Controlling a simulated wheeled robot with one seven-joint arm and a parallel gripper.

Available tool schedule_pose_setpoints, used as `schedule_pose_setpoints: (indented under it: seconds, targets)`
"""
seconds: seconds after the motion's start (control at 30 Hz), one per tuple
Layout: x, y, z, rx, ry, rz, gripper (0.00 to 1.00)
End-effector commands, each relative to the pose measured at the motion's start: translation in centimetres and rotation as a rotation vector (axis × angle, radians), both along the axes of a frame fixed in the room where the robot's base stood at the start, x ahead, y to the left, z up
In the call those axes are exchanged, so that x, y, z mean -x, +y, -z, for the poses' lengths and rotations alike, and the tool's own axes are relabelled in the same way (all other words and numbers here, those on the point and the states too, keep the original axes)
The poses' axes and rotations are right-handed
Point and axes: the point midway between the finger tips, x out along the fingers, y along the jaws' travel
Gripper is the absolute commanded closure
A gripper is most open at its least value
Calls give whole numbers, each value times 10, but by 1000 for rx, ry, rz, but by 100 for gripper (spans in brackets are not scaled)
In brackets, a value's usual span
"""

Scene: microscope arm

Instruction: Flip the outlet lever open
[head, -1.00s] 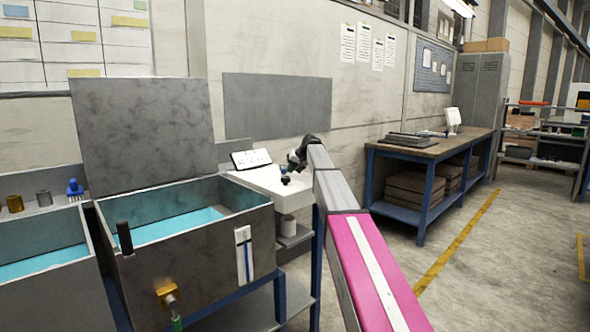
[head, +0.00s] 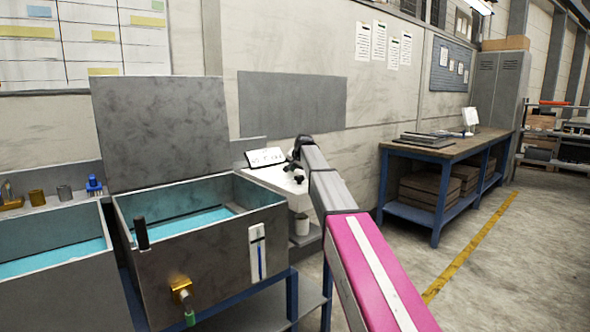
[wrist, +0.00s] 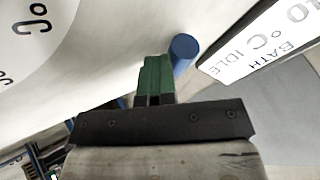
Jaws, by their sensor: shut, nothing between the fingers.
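The outlet is a brass valve (head: 180,290) low on the front wall of the grey bath tank (head: 215,262). A green part (head: 190,318), seemingly its lever, hangs below it near the bottom edge of the head view. My gripper (head: 298,160) is at the far end of my outstretched arm, by a white unit behind the tank, well away from the valve. In the wrist view my gripper's green fingers (wrist: 155,70) are shut and empty. A blue round peg (wrist: 183,50) is close beside the fingertips; I cannot tell whether they touch. The valve is not in the wrist view.
The white unit (head: 278,182) has a display (head: 265,157), which reads "BATH IDLE" in the wrist view (wrist: 265,45). A black upright handle (head: 141,233) stands at the tank's front left corner. A blue-legged workbench (head: 437,153) stands at right. Floor is clear at right.

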Motion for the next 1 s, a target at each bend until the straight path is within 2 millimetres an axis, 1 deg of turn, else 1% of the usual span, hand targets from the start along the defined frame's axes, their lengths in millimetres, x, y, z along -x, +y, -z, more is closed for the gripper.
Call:
schedule_pose_setpoints:
  seconds: [0.47,0.57,0.67,0.77,1.0]
  targets:
    - [0,3,0,-2,1,-3,100]
    - [3,2,-2,-2,1,-3,100]
    - [9,-1,-11,-3,-1,-3,100]
    - [20,-6,-23,-2,-1,-3,100]
    - [47,-17,-57,-1,-1,-2,100]
